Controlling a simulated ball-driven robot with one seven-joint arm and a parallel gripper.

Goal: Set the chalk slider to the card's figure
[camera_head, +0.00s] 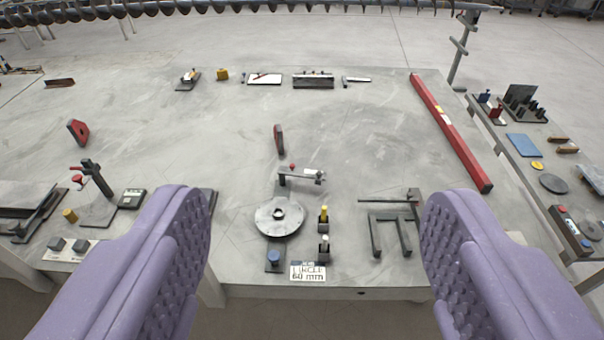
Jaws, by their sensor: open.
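My gripper (318,245) is open; its two purple padded fingers frame the lower left and lower right of the view, with nothing between their pads. A white card (308,272) at the table's front edge reads "60 mm" on its lower line; the line above is too small to read surely. Behind it a round grey disc (279,217) with a hub lies on the table. Beyond the disc, a short dark bar on a post (300,177) carries a small pale piece (310,173), possibly the chalk slider; its setting cannot be read.
Two small blocks with yellow (323,213) and white tops stand right of the disc, a blue knob (274,258) in front. A dark frame (390,232) is farther right. A long red level (450,130) lies near the right edge. The middle back of the table (340,120) is clear.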

